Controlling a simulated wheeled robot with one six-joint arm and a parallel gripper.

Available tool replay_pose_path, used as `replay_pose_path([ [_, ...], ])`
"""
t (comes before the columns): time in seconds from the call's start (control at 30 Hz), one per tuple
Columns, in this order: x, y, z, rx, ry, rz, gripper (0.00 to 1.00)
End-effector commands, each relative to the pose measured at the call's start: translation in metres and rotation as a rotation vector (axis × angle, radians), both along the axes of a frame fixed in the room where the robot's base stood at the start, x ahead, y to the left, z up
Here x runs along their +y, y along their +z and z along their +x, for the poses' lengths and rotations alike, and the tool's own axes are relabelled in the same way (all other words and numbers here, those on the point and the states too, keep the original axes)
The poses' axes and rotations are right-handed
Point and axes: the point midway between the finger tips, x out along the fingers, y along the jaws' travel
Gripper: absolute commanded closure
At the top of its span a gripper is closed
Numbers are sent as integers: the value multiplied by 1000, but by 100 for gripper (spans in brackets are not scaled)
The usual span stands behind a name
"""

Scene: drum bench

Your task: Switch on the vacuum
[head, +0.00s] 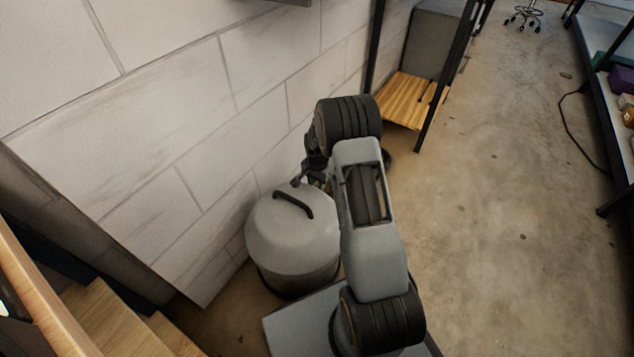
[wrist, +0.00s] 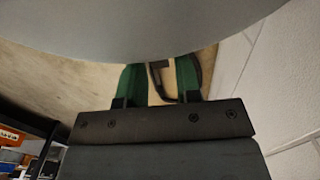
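The vacuum (head: 285,240) is a rounded grey drum with a black handle (head: 293,204) on its lid. It stands on the floor against the wall, left of my arm. My gripper is mostly hidden behind my arm in the head view, near the lid's far right edge. In the wrist view my gripper (wrist: 159,72) has two green fingers set apart, their tips partly covered by a large smooth grey surface, likely the vacuum (wrist: 150,25). A dark bent piece (wrist: 160,82) shows between the fingers; I cannot tell whether it is touched. No switch is clearly visible.
The pale block wall (head: 150,130) is close on the left. Wooden steps (head: 120,320) are at lower left. A black-framed rack with a wooden shelf (head: 405,100) stands beyond my arm. Concrete floor (head: 490,210) is open to the right, with a cable (head: 570,125) near the right-hand shelving.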

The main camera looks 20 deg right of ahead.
Motion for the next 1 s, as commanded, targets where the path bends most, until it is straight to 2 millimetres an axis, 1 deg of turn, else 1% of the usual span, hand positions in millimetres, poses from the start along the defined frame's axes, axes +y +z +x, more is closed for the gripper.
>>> replay_pose_path([
  [0.03,0,0,0,0,0,0,74],
  [0.3,0,0,0,0,0,0,99],
  [0.47,-1,1,0,15,-3,17,100],
  [0.57,-3,2,1,64,-6,86,100],
  [0.7,-4,-2,2,122,-5,176,100],
  [0.8,-5,-2,2,142,-3,210,100],
  [1.0,-5,-3,2,147,-1,218,100],
])
